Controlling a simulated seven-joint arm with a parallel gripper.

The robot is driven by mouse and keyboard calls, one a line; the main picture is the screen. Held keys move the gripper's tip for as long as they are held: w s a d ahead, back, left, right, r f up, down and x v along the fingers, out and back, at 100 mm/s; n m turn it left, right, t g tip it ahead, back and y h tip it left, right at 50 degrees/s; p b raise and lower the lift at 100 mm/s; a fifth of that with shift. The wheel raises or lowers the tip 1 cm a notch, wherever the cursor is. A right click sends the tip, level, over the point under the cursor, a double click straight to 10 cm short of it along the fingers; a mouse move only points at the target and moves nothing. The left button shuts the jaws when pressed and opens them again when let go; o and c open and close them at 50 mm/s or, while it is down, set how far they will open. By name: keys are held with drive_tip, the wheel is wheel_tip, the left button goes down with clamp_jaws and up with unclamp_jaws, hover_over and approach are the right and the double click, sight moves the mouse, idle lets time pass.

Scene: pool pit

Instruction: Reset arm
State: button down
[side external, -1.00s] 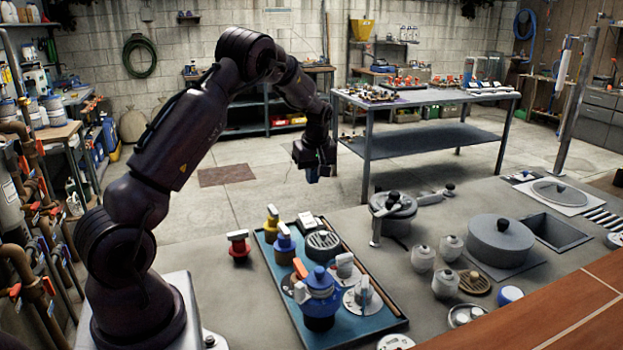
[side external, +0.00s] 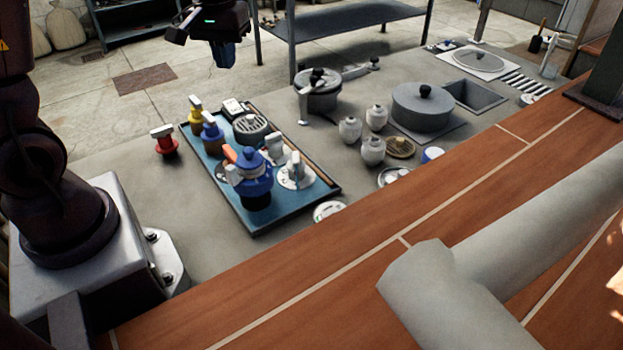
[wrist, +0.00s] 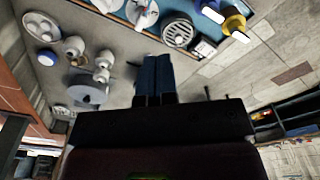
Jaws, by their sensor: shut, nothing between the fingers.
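My gripper (side external: 222,55) hangs at the top of the side external view, above and behind the blue tray, with its blue fingers together and nothing between them. In the wrist view the blue fingers (wrist: 155,76) also show side by side, closed, clear of all objects. The blue tray (side external: 275,218) lies on the grey counter and carries several valves and fittings, among them a blue valve body (side external: 252,178) with an orange handle. My gripper touches none of them.
A red valve (side external: 165,141) stands left of the tray. A grey lidded pot (side external: 421,108), a smaller lidded vessel (side external: 318,92) and several small jars (side external: 373,150) stand to the right. A pale pipe (side external: 480,270) crosses the near brown ledge (side external: 330,290).

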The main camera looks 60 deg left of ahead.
drive_tip(key=s+d+r+m+t, duration=0.2)
drive_tip(key=s+d+r+m, duration=0.2)
drive_tip(key=s+d, duration=0.2)
drive_tip(key=s+d+r+m+t, duration=0.3)
drive_tip(key=s+d+r+m, duration=0.1)
drive_tip(key=d, duration=0.6)
drive_tip(key=s+r, duration=0.1)
drive_tip(key=s, duration=0.1)
drive_tip(key=shift+s+r+h, duration=0.25)
drive_tip(key=shift+s+h, duration=0.05)
